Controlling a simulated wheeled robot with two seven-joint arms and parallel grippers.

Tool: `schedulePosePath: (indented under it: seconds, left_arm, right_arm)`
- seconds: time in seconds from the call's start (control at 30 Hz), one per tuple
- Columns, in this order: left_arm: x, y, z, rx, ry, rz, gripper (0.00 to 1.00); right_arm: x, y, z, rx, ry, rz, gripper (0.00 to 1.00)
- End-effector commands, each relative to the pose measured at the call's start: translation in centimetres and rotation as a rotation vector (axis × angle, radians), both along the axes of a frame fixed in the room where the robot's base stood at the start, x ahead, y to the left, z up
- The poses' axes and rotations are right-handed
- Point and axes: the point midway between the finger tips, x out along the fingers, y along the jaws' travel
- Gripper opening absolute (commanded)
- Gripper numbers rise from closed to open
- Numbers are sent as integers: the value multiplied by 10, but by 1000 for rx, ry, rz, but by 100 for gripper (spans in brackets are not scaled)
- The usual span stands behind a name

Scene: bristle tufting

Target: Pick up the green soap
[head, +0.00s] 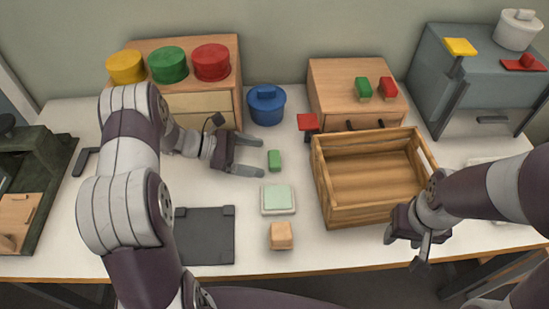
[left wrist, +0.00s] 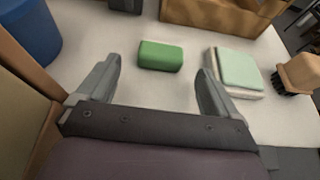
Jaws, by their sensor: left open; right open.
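The green soap (head: 274,160) is a small rounded green block lying on the white table, near the middle of the head view. It also shows in the left wrist view (left wrist: 160,56), just beyond the fingertips and between their lines. My left gripper (head: 262,155) is open and empty, low over the table, with its fingers pointing right toward the soap. Its two fingers show in the left wrist view (left wrist: 158,72) on either side of a gap. My right gripper (head: 405,250) is at the front right by the wooden crate, and nothing shows in it.
A pale green pad on a white base (head: 278,199) and a wooden-backed brush (head: 281,235) lie in front of the soap. An open wooden crate (head: 330,211) stands to the right. A blue pot (head: 266,107) and a drawer box (head: 198,104) stand behind. A dark mat (head: 205,238) lies front left.

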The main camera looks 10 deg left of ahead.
Motion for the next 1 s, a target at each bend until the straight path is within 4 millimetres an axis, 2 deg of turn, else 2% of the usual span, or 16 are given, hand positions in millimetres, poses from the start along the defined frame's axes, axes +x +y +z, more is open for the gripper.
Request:
schedulePosePath:
  seconds: [0.1,0.2,0.47,0.6,0.63,0.67,0.9,1.0]
  left_arm:
    - [7,-23,-2,0,1,-5,94]
    - [11,-35,-10,1,1,-2,94]
    - [12,-39,-12,1,0,0,94]
    - [12,-39,-12,1,0,0,48]
    - [12,-39,-12,1,0,0,38]
    - [12,-39,-12,1,0,0,33]
    - [12,-39,-11,1,0,0,33]
    - [13,-39,-3,2,-3,0,33]
  right_arm:
    - [0,0,6,0,0,0,49]
    - [0,0,6,0,-1,0,49]
    - [0,0,6,0,0,0,49]
    - [0,0,6,0,0,0,49]
    - [0,0,6,0,0,0,49]
    - [0,0,6,0,0,0,49]
    - [0,0,6,0,0,0,49]
    - [0,0,6,0,0,0,49]
